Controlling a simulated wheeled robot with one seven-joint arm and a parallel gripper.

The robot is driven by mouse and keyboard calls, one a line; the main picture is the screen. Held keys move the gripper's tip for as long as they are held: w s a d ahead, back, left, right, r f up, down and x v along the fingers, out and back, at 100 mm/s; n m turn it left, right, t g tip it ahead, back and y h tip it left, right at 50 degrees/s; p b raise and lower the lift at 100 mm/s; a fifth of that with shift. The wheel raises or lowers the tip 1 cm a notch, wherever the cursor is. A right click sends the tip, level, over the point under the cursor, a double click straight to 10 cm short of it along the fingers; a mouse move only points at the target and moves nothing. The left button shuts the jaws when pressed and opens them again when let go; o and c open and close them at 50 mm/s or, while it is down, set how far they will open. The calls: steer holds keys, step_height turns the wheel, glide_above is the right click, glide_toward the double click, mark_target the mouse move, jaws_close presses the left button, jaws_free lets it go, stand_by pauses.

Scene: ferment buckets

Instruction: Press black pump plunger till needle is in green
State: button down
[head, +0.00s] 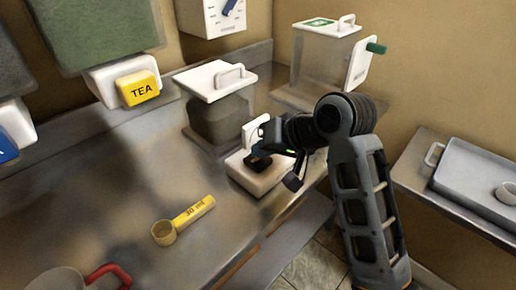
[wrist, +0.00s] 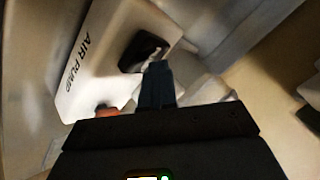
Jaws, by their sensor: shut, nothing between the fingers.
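The white air pump (head: 258,180) sits on the metal counter, and its "AIR PUMP" label shows in the wrist view (wrist: 92,62). Its black plunger (wrist: 139,50) stands up from the pump's top. My gripper (wrist: 158,68) is shut and empty, with its fingertips at the edge of the plunger in the wrist view. I cannot tell whether they touch it. In the head view my gripper (head: 262,150) is over the pump and partly hides the plunger. A white upright panel (head: 254,130) stands behind the plunger, partly hidden; no needle or green zone can be read.
A lidded clear bucket (head: 218,116) stands just behind the pump, and another (head: 322,66) stands at the back right. A yellow scoop (head: 185,218) lies on the open counter (head: 110,190). A grey tray (head: 478,172) is on the right-hand surface.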

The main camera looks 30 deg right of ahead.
mark_target(262, 160)
stand_by(0.3)
steer(key=shift+r+p, duration=1.95)
steer(key=shift+p, duration=0.45)
step_height(262, 160, up, 2)
steer(key=shift+r+p, duration=0.25)
steer(key=shift+p, duration=0.95)
step_height(262, 160, up, 2)
steer(key=shift+r, duration=0.25)
stand_by(0.6)
